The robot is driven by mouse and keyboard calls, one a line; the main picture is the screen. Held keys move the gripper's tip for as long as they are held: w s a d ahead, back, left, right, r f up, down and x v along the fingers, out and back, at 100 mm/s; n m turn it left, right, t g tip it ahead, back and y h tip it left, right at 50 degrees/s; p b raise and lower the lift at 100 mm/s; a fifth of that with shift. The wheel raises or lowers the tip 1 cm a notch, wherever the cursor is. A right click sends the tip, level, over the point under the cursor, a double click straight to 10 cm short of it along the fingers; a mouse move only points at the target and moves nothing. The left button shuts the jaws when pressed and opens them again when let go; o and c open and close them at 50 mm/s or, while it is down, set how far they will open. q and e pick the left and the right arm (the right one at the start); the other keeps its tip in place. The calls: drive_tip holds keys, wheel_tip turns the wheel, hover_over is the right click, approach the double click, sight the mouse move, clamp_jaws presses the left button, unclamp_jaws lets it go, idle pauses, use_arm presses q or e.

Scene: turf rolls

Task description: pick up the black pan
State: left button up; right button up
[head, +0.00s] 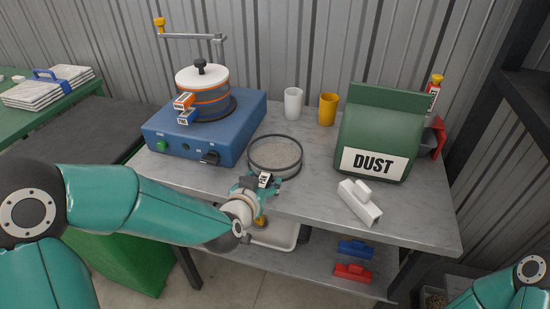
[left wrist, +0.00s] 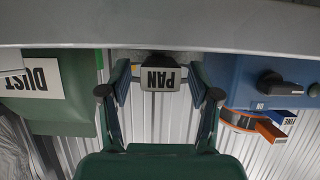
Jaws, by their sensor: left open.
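The black pan (head: 275,155) is a round, dark-rimmed dish with grey-brown material in it, standing on the grey table near its front edge. Its tag, lettered PAN, faces my left gripper (head: 262,186), which is at the pan's near side. In the left wrist view, which is upside down, the PAN tag (left wrist: 160,79) sits between the two spread fingers of my left gripper (left wrist: 160,94). The gripper is open, with a gap visible on each side of the tag. Most of the pan's body is hidden in that view. My right gripper is out of view.
A blue machine (head: 205,130) with stacked sieves stands left of the pan. A green DUST bag (head: 376,130), a white cup (head: 293,103), a yellow cup (head: 328,109) and a white block-shaped tool (head: 359,203) are to its right. A lower shelf (head: 315,275) holds brushes.

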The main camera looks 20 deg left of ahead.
use_arm(q)
clamp_jaws()
drive_tip(key=shift+r, duration=0.1)
wheel_tip(320, 180, up, 20)
drive_tip(key=p, duration=0.8)
drive_tip(key=shift+p, duration=0.3)
